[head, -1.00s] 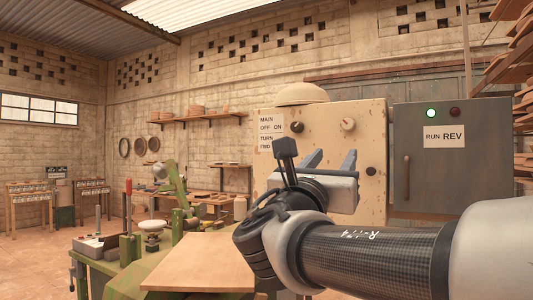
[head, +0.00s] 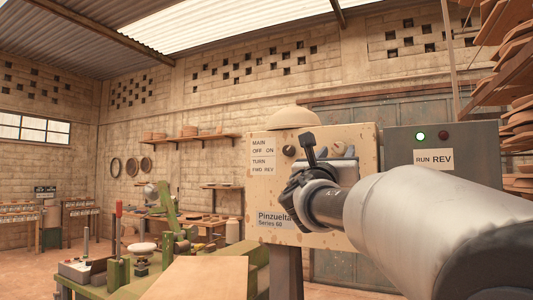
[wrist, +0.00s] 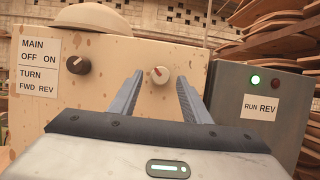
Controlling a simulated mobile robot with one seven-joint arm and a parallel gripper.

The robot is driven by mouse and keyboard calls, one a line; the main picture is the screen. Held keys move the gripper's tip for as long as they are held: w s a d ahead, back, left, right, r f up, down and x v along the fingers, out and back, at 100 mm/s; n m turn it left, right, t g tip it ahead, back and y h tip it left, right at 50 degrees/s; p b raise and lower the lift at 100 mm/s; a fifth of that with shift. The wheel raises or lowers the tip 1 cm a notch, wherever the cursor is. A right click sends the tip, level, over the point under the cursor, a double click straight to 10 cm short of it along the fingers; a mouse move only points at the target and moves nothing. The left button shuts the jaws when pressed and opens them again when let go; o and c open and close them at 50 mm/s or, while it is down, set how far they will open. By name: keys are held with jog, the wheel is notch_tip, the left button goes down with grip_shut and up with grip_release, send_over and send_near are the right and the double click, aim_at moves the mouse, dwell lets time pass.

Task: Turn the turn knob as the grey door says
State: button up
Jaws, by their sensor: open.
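The grey door (wrist: 235,85) bears a sign (wrist: 261,107) reading "RUN REV". The cream panel (wrist: 115,85) carries a dark knob (wrist: 78,65) and, right of it, a pale knob with a reddish mark (wrist: 160,75). A label (wrist: 39,65) reads "MAIN OFF ON" and "TURN FWD REV"; which knob is the turn knob is not marked beside either. My gripper (wrist: 159,78) is open, its fingertips left and right of the pale knob in the wrist view. I cannot tell whether they touch it. In the head view my gripper (head: 338,151) partly covers the panel.
Above the sign a green lamp (head: 420,136) is lit and a red lamp (head: 443,137) looks dark. A rounded cover (head: 292,118) tops the panel. A green bench with a wooden board (head: 195,280) stands at lower left. Shelves of boards (wrist: 275,38) rise at right.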

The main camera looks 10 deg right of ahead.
jog(key=shift+w+d+r, duration=0.2)
jog(key=shift+w+d, duration=0.1)
jog(key=shift+w, duration=0.15)
jog(key=c, duration=1)
